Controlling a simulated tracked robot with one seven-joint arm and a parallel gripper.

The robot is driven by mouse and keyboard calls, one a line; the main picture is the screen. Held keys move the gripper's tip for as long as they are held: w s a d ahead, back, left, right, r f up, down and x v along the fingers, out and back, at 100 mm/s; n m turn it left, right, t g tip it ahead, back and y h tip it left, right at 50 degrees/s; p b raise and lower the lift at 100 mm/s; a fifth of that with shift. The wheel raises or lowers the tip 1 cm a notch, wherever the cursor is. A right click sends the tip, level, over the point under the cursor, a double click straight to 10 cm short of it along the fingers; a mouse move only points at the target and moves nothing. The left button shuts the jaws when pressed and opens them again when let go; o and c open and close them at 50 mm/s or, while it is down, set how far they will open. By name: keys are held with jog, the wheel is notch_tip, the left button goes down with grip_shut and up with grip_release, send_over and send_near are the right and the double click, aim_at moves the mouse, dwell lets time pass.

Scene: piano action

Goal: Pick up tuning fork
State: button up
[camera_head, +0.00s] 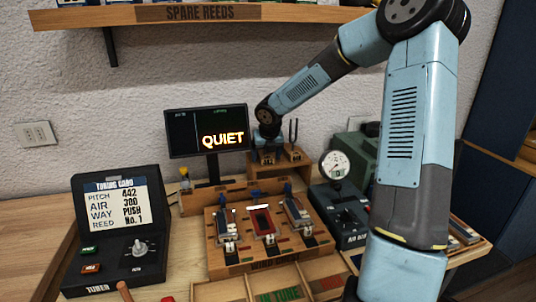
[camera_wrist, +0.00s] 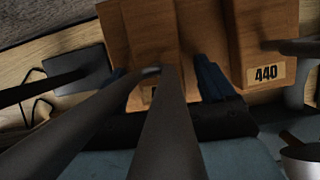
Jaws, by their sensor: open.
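A dark grey tuning fork (camera_wrist: 152,85) fills the middle of the wrist view, its two prongs running toward the camera and its bend near a wooden block. My gripper (camera_wrist: 165,80) is open, with dark blue fingers on either side of this fork, apart from it as far as I can see. In the head view my gripper (camera_head: 267,140) is small and dark, over the left block of the wooden fork stand, and hides most of that fork. Another tuning fork (camera_head: 293,133) stands upright on the right block. That block carries a 440 label (camera_wrist: 266,74) in the wrist view.
A black monitor (camera_head: 190,135) reading QUIET stands just left of my gripper. A round gauge (camera_head: 336,164) on a dark box is to the right. A wooden reed bench (camera_head: 222,262) is in front. The tuning card (camera_head: 115,200) reads pitch 442. A shelf (camera_head: 150,15) hangs above.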

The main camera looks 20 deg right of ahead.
jog(key=c, duration=1.2)
jog(key=shift+c, duration=0.2)
jog(key=shift+r, duration=0.1)
